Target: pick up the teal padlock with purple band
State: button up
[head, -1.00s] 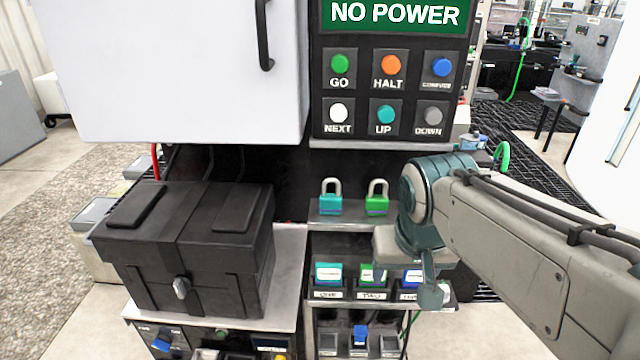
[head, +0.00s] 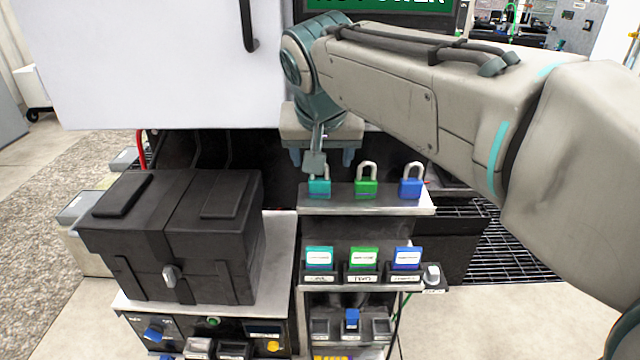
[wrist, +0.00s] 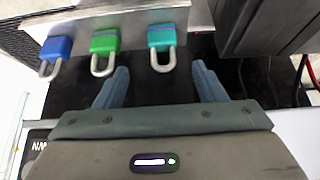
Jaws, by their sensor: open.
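The teal padlock (head: 319,189) stands at the left of a row of three on a small grey shelf (head: 360,205). It shows a purple band in the wrist view (wrist: 161,36), with its grey shackle pointing toward my gripper. My gripper (head: 321,160) is open and empty, behind and above the teal padlock in the head view. In the wrist view, its blue fingers (wrist: 161,68) are spread to either side of the shackle, with clear gaps. Part of the shackle is hidden by my gripper in the head view.
A green padlock (head: 366,187) and a blue padlock (head: 411,187) stand right of the teal one. A black case (head: 175,235) sits to the left. A white cabinet (head: 150,70) hangs above. Labelled teal, green and blue blocks (head: 363,258) sit below the shelf.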

aim_at(320, 179)
jog(key=shift+a+x, duration=0.2)
jog(key=shift+x, duration=3.1)
jog(key=shift+w+r, duration=0.1)
jog(key=shift+w, duration=0.1)
jog(key=c, duration=1.1)
